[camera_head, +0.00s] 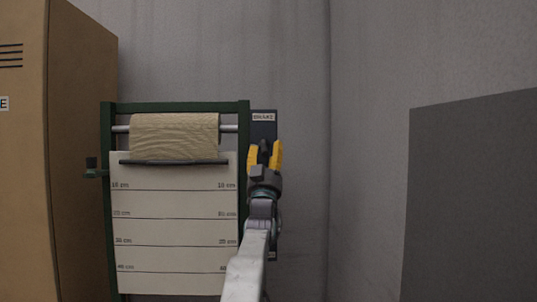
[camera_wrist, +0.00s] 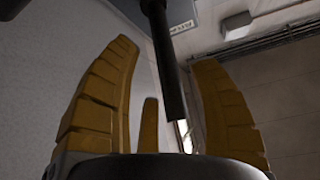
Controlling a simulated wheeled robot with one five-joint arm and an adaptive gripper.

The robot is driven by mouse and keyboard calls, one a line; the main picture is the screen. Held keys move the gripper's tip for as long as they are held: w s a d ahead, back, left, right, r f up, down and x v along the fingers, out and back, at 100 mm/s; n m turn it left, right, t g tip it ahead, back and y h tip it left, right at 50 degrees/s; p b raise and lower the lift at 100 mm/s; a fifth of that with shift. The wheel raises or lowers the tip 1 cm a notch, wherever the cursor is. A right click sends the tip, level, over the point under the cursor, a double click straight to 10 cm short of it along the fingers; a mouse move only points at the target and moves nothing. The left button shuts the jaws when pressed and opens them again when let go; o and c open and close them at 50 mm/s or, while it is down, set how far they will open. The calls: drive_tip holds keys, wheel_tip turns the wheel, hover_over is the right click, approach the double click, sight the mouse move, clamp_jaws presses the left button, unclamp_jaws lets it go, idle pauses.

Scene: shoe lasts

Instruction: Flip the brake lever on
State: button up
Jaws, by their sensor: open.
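The brake panel (camera_head: 263,129) is a dark plate with a white "BRAKE" label, at the right side of the green frame in the head view. In the wrist view the panel (camera_wrist: 178,12) shows at the top, its label upside down. The brake lever (camera_wrist: 166,65) is a dark rod that reaches down between my yellow fingers in the wrist view. My gripper (camera_head: 264,152) is open in front of the panel. The fingers show on both sides of the lever in the wrist view (camera_wrist: 165,85), with gaps visible. In the head view my gripper hides most of the lever.
A green frame (camera_head: 105,200) holds a tan roll (camera_head: 175,136) and a white sheet with centimetre marks (camera_head: 175,205), just left of my arm. A brown cabinet (camera_head: 80,150) stands at the left. A dark grey panel (camera_head: 470,200) stands at the right.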

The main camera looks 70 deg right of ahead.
drive_tip(key=shift+a+f, duration=0.15)
drive_tip(key=v, duration=1.1)
drive_tip(key=shift+a+f, duration=0.2)
idle(0.5)
drive_tip(key=shift+s, duration=0.1)
idle(0.6)
